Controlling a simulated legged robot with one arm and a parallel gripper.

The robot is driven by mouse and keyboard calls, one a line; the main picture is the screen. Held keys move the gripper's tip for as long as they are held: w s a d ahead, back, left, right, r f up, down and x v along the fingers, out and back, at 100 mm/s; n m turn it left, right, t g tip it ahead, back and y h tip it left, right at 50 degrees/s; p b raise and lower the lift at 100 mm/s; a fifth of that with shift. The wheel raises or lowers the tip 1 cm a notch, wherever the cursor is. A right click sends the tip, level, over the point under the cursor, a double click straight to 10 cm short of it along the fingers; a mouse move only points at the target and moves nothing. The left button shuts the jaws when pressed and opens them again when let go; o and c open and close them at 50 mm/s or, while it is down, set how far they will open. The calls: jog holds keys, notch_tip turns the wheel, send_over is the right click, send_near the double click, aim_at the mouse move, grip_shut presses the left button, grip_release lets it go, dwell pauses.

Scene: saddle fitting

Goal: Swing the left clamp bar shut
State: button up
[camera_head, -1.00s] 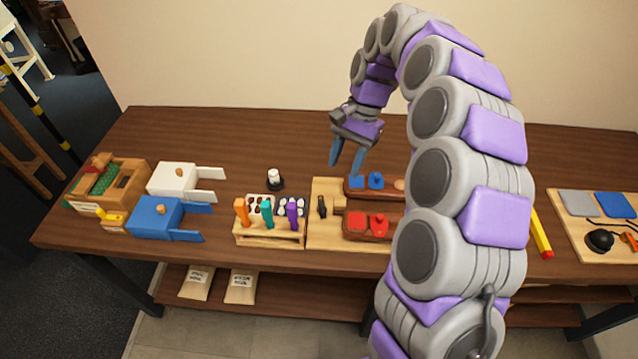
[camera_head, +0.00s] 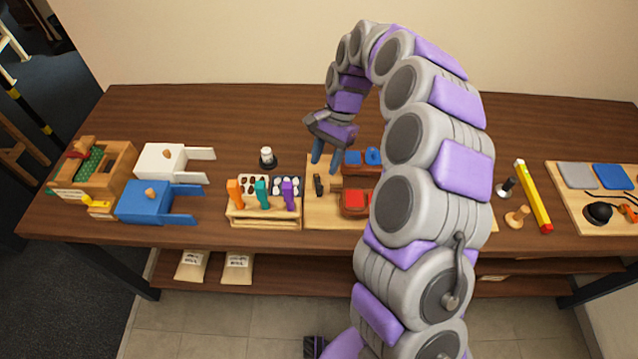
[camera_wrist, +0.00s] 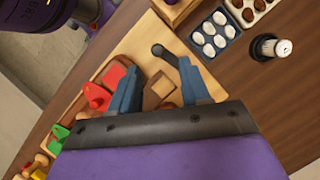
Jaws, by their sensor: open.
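My gripper (camera_head: 326,160) is open and empty, pointing down above the back left part of the wooden fixture board (camera_head: 320,215). In the wrist view its two blue fingers (camera_wrist: 157,88) are spread above the same board (camera_wrist: 140,42). A dark bar with a round end, which looks like the left clamp bar (camera_head: 319,185), stands at the board's left side. In the wrist view the bar (camera_wrist: 165,52) shows just beyond and between the fingertips; I cannot tell whether they touch. A wooden block (camera_wrist: 160,86) lies between the fingers. My arm hides the board's right part.
A rack of coloured-handled tools (camera_head: 264,209) stands close left of the board. A red piece (camera_head: 355,200) and a blue piece (camera_head: 353,158) sit on the board. A white-topped knob (camera_head: 267,157) stands behind the rack. The table's back is clear.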

aim_at(320, 186)
jog(key=x, duration=0.2)
jog(key=b+x, duration=0.1)
jog(key=x, duration=0.3)
jog(key=shift+s+d+f, duration=0.1)
jog(key=shift+d+f, duration=0.1)
jog(key=shift+f, duration=0.05)
jog(key=shift+s+a+f, duration=0.1)
jog(key=shift+f, duration=0.2)
jog(key=shift+a, duration=0.1)
jog(key=shift+a, duration=0.1)
grip_shut()
